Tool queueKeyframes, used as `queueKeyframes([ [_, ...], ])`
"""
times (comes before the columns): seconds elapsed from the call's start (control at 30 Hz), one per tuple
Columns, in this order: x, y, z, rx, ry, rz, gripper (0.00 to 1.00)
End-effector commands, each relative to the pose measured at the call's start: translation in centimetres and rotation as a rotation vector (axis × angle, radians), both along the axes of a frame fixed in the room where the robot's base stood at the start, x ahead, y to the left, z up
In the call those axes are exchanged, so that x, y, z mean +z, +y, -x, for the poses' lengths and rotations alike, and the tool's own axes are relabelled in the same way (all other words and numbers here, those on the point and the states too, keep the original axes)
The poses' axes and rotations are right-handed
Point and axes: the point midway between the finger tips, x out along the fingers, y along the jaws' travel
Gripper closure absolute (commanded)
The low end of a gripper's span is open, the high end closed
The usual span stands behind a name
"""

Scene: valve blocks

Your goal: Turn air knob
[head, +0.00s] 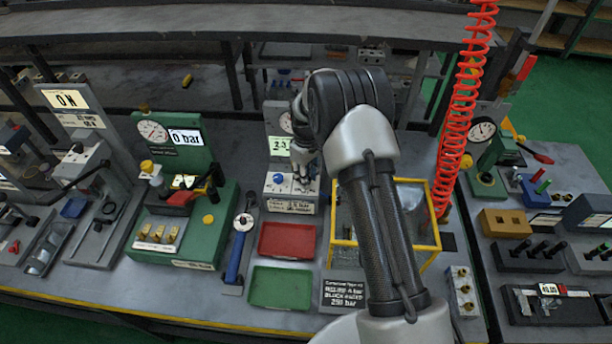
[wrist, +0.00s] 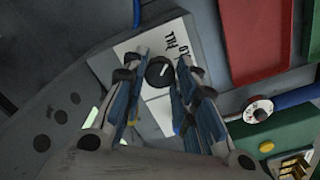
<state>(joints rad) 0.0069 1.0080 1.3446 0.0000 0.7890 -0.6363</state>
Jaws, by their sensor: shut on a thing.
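A round black knob (wrist: 159,73) with a white pointer line sits on a pale plate (wrist: 152,35), with printed lettering beside it, in the wrist view. I take it to be the air knob. My gripper (wrist: 163,63) has a finger on either side of the knob and is shut on it. In the head view my gripper (head: 304,180) reaches down to the front of the station with a gauge and a lit green display (head: 278,146). A blue knob (head: 278,179) is just left of it. The black knob is hidden there by my gripper.
Red (head: 287,240) and green (head: 280,287) trays lie in front of the station. A yellow-framed clear box (head: 430,255) and coiled red hose (head: 462,115) are right.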

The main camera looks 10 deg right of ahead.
Motion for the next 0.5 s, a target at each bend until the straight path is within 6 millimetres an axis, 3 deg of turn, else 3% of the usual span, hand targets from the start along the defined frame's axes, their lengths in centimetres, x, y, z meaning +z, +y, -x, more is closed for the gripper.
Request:
queueKeyframes([
  [0.5, 0.02, -0.02, 0.01, 0.083, 0.0, 0.0, 0.97],
])
